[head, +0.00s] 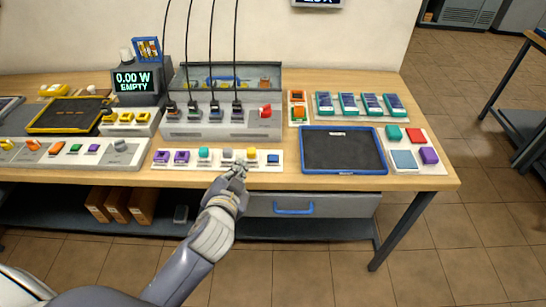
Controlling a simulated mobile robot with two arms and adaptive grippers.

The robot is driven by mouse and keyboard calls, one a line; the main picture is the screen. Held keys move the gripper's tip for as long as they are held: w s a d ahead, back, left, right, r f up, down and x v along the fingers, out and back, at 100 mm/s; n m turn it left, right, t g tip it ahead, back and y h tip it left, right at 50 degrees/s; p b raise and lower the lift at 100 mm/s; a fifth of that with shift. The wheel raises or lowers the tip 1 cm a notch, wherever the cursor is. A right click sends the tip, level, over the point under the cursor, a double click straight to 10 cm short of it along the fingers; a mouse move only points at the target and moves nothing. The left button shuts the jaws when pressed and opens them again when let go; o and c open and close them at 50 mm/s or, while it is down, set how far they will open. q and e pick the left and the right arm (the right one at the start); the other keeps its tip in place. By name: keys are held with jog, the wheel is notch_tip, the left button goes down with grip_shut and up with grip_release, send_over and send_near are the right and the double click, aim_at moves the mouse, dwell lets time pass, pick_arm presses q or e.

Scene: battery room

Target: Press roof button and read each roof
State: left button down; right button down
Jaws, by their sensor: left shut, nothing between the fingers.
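A white strip (263,166) at the bench's front edge carries a row of coloured buttons: two purple at the left, then teal, grey, yellow and a blue one (273,158) at the right. I cannot read their labels. My left gripper (238,169) is shut and empty, its tips over the strip near the grey button (227,153) and yellow button (252,153). I cannot tell whether it touches one. A dark meter (137,80) shows "0.00 W EMPTY" in green. Several teal pieces with dark blue panels (347,103) stand in a row at the back right. My right gripper is out of view.
A blue-rimmed dark tray (343,150) lies right of the strip. A white board (424,168) with coloured blocks lies beyond it. A grey unit (221,125) with black cables and a red knob stands behind the strip. A drawer with a blue handle (293,210) is below.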

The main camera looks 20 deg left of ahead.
pick_arm(q)
jog(key=w+d+r+m+t+h, duration=0.3)
jog(key=w+d+r+m, duration=0.15)
jog(key=r, duration=0.25)
jog(key=w+d+r+m+t+h, duration=0.3)
jog(key=w+d+r+m+t, duration=0.15)
jog(key=r, duration=0.25)
jog(key=w+d+m+g+h, duration=0.3)
jog(key=d+m+g+h, duration=0.45)
jog(key=m, duration=0.65)
jog(key=w+a+f+m+g+y, duration=0.2)
jog(key=w+a+f+m+g, duration=0.1)
jog(key=a+f, duration=0.3)
jog(key=w+a+f+m+g+y, duration=0.3)
jog(key=a+f, duration=0.3)
jog(key=a, duration=0.1)
jog(key=shift+a+f+y, duration=0.2)
jog(key=shift+a+y, duration=0.1)
jog(key=shift+y, duration=0.05)
jog(key=shift+w, duration=0.1)
